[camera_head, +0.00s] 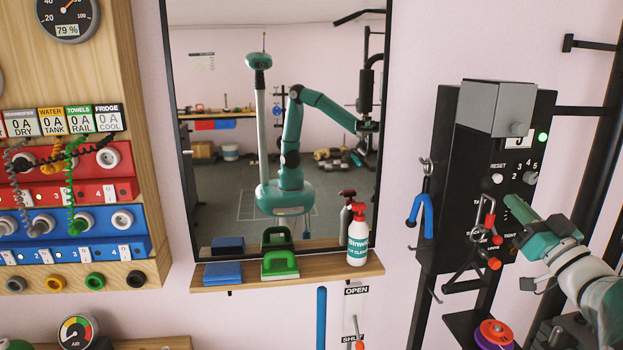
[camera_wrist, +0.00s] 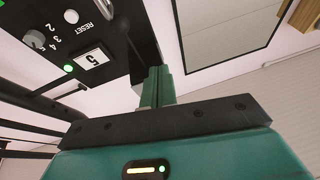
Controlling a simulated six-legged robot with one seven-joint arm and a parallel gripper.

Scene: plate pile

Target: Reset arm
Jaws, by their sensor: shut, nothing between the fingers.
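My gripper (camera_head: 512,205) is teal and shut with nothing in it, at the right in front of a black panel (camera_head: 452,180). Its fingers also show closed together in the wrist view (camera_wrist: 157,86). A round white button marked RESET (camera_head: 497,179) sits on the panel, just above and left of the fingertips and apart from them. In the wrist view the RESET button (camera_wrist: 71,16) is at the top left. A small display (camera_wrist: 92,60) reads 5, beside a lit green light (camera_wrist: 68,68). A grey numbered knob (camera_head: 530,178) is right of the button.
A mirror (camera_head: 225,95) and a shelf (camera_head: 335,265) with a spray bottle (camera_head: 358,235) are left. Black bars (camera_head: 604,130) stand at the right.

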